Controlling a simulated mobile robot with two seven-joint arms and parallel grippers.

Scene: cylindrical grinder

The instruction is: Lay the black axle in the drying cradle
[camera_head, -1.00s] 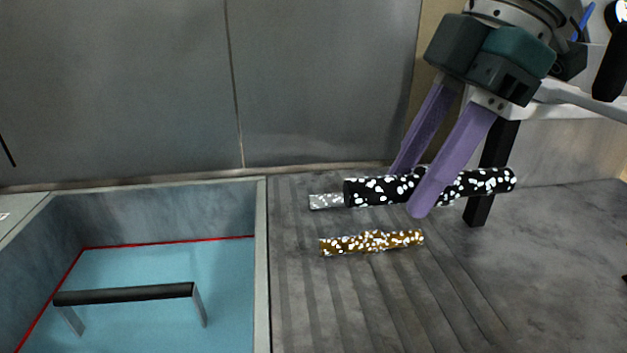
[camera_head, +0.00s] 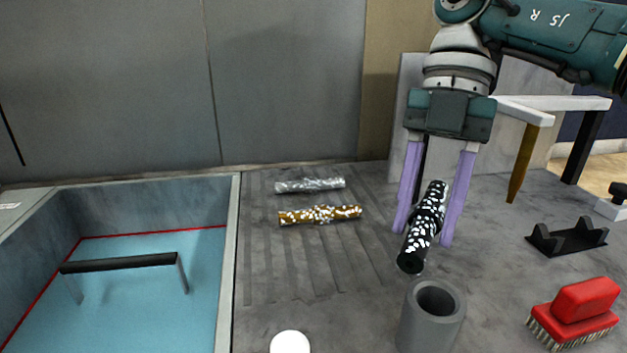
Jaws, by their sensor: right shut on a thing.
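The black axle (camera_head: 416,248), covered in white spots, is between the purple fingers of my right gripper (camera_head: 425,232), which is shut on it. The axle points toward the camera, its near end lower in the picture, and appears held above the table. A black cradle with two notched end supports (camera_head: 568,238), which looks like the drying cradle, stands empty to the right of the gripper. My left gripper is not in view.
A silver rod (camera_head: 310,185) and a white-spotted brown rod (camera_head: 320,215) lie on the grooved table left of the gripper. A grey hollow cylinder (camera_head: 432,315) stands in front. A red brush (camera_head: 575,312) is front right. A blue-floored basin (camera_head: 233,270) is left.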

